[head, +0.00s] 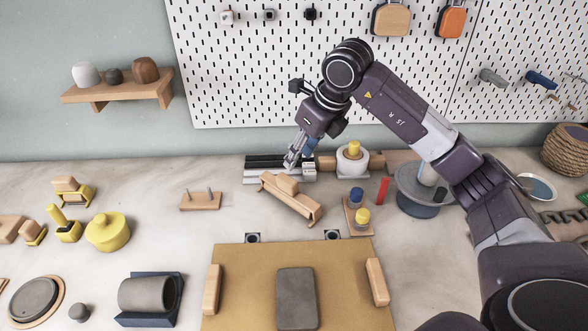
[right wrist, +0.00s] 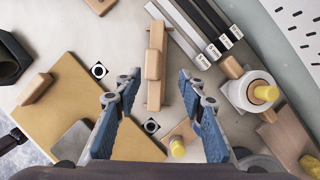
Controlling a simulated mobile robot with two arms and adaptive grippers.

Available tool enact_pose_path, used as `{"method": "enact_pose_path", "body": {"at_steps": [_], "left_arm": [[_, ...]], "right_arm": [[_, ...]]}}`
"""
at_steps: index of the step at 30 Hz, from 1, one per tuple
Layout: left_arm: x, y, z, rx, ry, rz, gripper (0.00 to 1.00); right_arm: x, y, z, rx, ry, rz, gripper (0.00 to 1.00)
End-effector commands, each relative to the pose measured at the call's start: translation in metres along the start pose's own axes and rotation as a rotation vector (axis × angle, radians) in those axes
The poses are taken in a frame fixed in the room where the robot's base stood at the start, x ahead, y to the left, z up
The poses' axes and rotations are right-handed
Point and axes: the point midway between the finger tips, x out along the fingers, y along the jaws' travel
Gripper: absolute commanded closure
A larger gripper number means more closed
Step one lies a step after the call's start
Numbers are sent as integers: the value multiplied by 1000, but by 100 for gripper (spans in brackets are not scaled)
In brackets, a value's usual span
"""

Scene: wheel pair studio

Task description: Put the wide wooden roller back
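A long wooden piece (head: 292,201) with a shorter raised block along it lies slantwise behind the tan board; it looks like the wide wooden roller, though I cannot be sure of its shape. In the right wrist view it (right wrist: 155,64) lies ahead, between the line of my fingers. My right gripper (head: 291,160) hangs above and behind this piece in the head view. The right wrist view shows its two fingers (right wrist: 158,85) wide apart with nothing between the tips. A small wooden rack (head: 200,201) with two pegs stands to the left. My left gripper is not in view.
Dark and pale strips (right wrist: 200,35) lie just behind the wooden piece. The tan board (head: 240,280) holds a grey slab.

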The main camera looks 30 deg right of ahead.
Motion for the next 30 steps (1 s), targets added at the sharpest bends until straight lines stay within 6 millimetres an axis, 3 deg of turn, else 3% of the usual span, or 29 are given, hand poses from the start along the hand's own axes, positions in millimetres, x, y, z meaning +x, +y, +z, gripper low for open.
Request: {"method": "enact_pose_path", "body": {"at_steps": [3, 9, 30], "left_arm": [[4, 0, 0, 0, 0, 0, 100], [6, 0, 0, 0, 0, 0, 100], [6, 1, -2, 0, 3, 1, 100]], "right_arm": [[-19, -1, 1, 1, -4, -1, 63], [-33, 0, 0, 1, -1, 0, 63], [-33, 0, 0, 1, 0, 1, 63]]}}
